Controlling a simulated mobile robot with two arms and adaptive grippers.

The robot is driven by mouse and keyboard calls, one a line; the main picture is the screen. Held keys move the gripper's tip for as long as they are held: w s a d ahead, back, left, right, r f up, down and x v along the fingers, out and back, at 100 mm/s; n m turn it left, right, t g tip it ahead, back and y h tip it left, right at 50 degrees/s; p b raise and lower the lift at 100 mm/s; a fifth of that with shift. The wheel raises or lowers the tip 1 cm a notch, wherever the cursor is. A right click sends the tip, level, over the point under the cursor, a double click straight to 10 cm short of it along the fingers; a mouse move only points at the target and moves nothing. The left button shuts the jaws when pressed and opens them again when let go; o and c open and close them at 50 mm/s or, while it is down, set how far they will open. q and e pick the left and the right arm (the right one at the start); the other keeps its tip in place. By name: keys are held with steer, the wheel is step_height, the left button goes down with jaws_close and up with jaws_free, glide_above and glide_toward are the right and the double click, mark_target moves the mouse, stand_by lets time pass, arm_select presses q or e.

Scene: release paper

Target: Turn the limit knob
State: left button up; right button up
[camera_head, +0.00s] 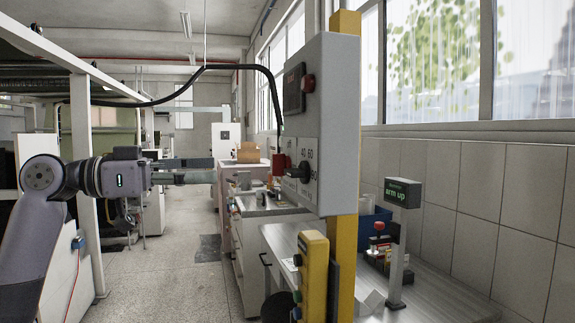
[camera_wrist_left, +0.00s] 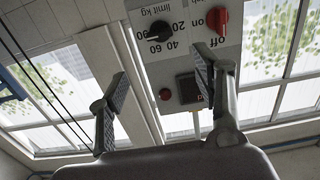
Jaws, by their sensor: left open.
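The limit knob (camera_head: 300,172) is black and sits on the front of a grey control box (camera_head: 325,110) on a yellow post. In the left wrist view the limit knob (camera_wrist_left: 158,30) shows upside down beside the printed numbers and "limit kg". A red on/off knob (camera_head: 279,163) is beside it, also in the left wrist view (camera_wrist_left: 217,18). My left gripper (camera_head: 211,170) is to the left of the box, level with the knobs, open and empty. In the left wrist view its two fingers (camera_wrist_left: 158,85) are spread, apart from the knob. My right gripper is not in view.
A red button (camera_head: 308,83) and a dark display (camera_head: 293,88) are higher on the box. A yellow button pendant (camera_head: 313,275) is below it. A metal table (camera_head: 430,298) with an "arm up" sign (camera_head: 403,193) stands right. Open floor (camera_head: 175,275) lies left.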

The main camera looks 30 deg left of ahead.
mark_target(287, 170)
arm_select(q)
steer(key=p+x, duration=0.3)
steer(key=x, duration=0.3)
steer(key=p+x, duration=0.3)
steer(key=x, duration=0.4)
steer(key=shift+s+r+p, duration=0.1)
steer(key=shift+r+p, duration=0.15)
steer(key=shift+p, duration=0.1)
steer(key=shift+w+d+f+p, duration=0.3)
steer(key=shift+w+d, duration=0.1)
steer(key=shift+w, duration=0.1)
steer(key=shift+r, duration=0.1)
steer(key=c, duration=1.2)
steer(key=shift+o, duration=0.2)
